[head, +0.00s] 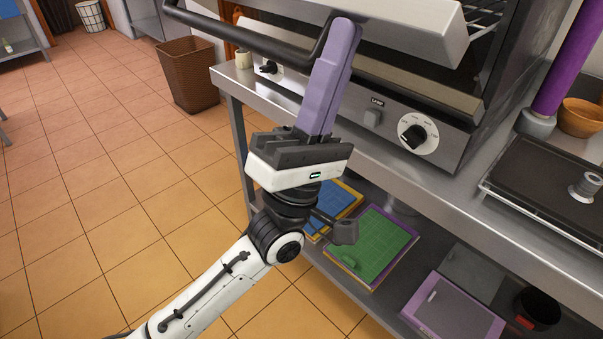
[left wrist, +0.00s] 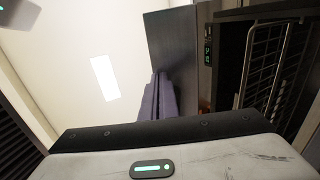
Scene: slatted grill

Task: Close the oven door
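The oven (head: 440,118) stands on a metal table in the head view. Its door (head: 400,28) is open and juts out toward me at the top of the picture, with a black bar handle (head: 245,38) along its outer side. My left gripper (head: 343,30) points up, its long purple fingers overlapping the right end of the handle; I cannot tell whether they touch it. The fingers are together with nothing visible between them. They also show close together in the left wrist view (left wrist: 158,97), left of the open oven's wire rack (left wrist: 262,65). My right gripper is out of view.
The oven's control panel with a black knob (head: 412,136) lies just right of the gripper. A purple roll (head: 572,55) and a wooden bowl (head: 580,117) stand at the right. Cutting boards (head: 375,245) lie on the lower shelf. The tiled floor at left is clear up to a brown bin (head: 188,78).

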